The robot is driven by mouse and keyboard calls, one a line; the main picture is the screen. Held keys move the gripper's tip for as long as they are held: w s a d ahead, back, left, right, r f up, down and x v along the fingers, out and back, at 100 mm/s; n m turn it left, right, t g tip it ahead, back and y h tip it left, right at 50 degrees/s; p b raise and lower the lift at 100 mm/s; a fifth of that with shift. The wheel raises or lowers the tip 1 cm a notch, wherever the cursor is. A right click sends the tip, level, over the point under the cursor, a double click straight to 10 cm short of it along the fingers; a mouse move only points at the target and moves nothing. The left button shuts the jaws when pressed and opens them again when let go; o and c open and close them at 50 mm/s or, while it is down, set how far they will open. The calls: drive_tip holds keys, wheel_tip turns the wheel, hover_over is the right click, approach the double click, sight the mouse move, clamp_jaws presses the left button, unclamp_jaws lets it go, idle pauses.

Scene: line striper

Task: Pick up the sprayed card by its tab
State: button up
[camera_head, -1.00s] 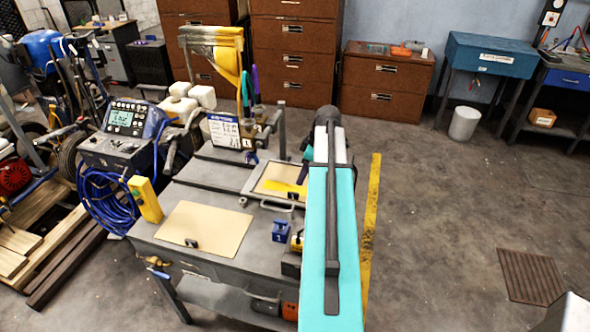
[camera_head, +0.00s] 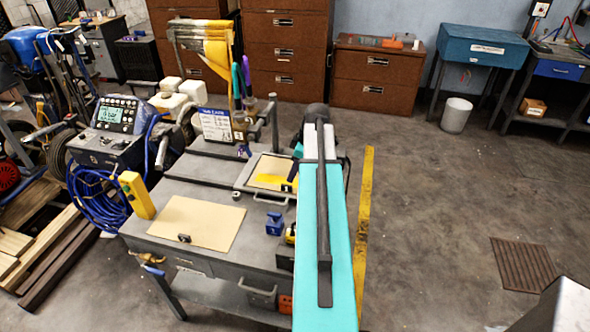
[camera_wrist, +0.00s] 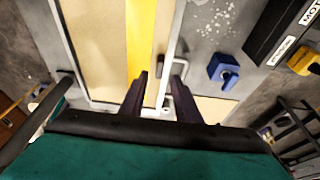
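The sprayed card (camera_head: 275,168) lies in a grey tray (camera_head: 240,180) on the cart, with a yellow stripe across it. In the wrist view the card (camera_wrist: 98,45) and its stripe fill the upper left, beyond my fingers. My gripper (camera_wrist: 160,88) is open, its two dark fingers apart and empty, near the tray's front edge and handle. In the head view my teal arm hides part of the gripper.
A plain tan card (camera_head: 200,220) with a dark tab lies on the cart's front. A blue block (camera_head: 275,224) stands right of it; it also shows in the wrist view (camera_wrist: 223,70). A yellow box (camera_head: 136,195) and control panel stand left. Floor right of the cart is open.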

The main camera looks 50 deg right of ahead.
sight(288, 185)
drive_tip(key=shift+b+x, duration=1.75)
drive_tip(key=shift+x, duration=1.85)
clamp_jaws()
drive_tip(key=shift+r+p, duration=0.85)
drive_tip(key=shift+r, duration=0.95)
